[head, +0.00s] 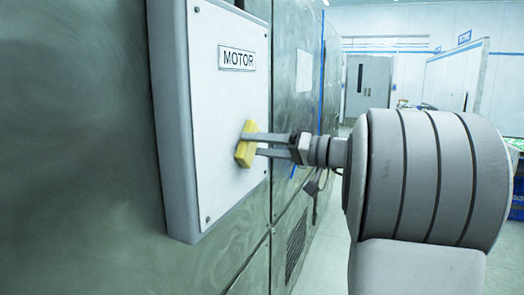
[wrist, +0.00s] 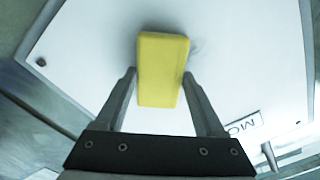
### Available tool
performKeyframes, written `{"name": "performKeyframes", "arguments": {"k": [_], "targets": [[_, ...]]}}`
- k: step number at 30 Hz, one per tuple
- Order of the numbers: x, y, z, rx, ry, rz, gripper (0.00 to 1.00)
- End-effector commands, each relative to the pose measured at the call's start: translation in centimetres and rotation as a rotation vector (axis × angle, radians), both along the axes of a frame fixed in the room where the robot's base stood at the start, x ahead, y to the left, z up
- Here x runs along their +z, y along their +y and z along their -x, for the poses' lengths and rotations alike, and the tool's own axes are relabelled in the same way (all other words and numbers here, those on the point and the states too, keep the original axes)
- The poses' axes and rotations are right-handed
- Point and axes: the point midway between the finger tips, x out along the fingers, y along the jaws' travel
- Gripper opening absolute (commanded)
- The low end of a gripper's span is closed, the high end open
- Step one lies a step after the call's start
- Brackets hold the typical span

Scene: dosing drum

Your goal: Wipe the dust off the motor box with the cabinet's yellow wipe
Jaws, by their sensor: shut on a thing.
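The motor box (head: 213,90) is a grey-edged box with a white front plate and a MOTOR label (head: 237,59), fixed to the green metal wall. My gripper (head: 250,144) is shut on the yellow wipe (head: 241,155), a small block, at the plate's right-hand lower part. The wipe appears to touch the plate. In the wrist view the wipe (wrist: 163,70) sits between my two fingers, in front of the white plate (wrist: 100,50). A faint grey smudge shows on the plate beside the wipe. The plate behind the wipe is hidden.
Green metal cabinet panels (head: 300,60) run back to the right of the box. A padlock-like fitting (head: 316,184) hangs low on them. A grey door (head: 369,86) and a white board (head: 455,78) stand far behind. The floor (head: 320,255) beside the panels looks clear.

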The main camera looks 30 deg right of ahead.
Motion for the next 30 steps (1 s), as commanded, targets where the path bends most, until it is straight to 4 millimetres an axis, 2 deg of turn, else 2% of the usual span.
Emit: {"name": "performKeyframes", "arguments": {"k": [12,20,30], "targets": [[-0.2,2.5,2.0,0.006,-0.002,0.001,0.27],[-0.1,3.2,2.5,0.006,-0.001,0.001,0.27],[-0.2,5.5,4.2,0.006,-0.002,0.001,0.27]]}}
